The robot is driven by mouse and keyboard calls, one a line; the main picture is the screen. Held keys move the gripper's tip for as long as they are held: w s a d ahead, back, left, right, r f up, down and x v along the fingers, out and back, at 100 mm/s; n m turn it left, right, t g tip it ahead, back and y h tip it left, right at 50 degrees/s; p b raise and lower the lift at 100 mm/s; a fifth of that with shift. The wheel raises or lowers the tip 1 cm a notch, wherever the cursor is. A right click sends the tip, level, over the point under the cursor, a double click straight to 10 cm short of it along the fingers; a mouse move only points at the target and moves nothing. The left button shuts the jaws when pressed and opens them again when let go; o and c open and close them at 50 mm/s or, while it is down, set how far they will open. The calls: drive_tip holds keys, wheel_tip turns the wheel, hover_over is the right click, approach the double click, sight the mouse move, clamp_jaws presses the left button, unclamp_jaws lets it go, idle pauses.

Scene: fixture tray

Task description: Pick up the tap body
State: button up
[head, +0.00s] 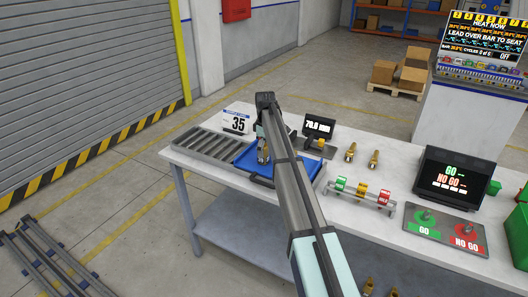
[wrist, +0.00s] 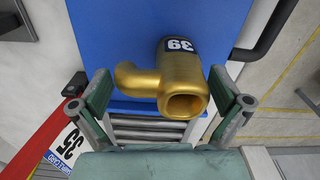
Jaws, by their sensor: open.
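The tap body (wrist: 178,80) is a gold elbow-shaped fitting with a dark "39" label. In the wrist view it lies on the blue tray (wrist: 125,30), with its wide open end toward me and a shorter branch pointing left. My gripper (wrist: 160,88) is open, with one finger on each side of the tap body. I see no contact between the fingers and the tap body. In the head view my gripper (head: 262,150) is low over the blue tray (head: 244,162), and my arm and gripper largely hide the tap body.
A roller rack (head: 203,144) and a "35" sign (head: 237,121) stand left of and behind the tray. To the right are a scale display (head: 318,126), upright brass parts (head: 350,153), a coloured gauge stand (head: 360,193) and a GO/NO GO panel (head: 440,223). The tray has a black handle (wrist: 268,38).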

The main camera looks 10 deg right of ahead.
drive_tip(key=c, duration=1.4)
drive_tip(key=shift+c, duration=0.7)
drive_tip(key=shift+r, duration=0.2)
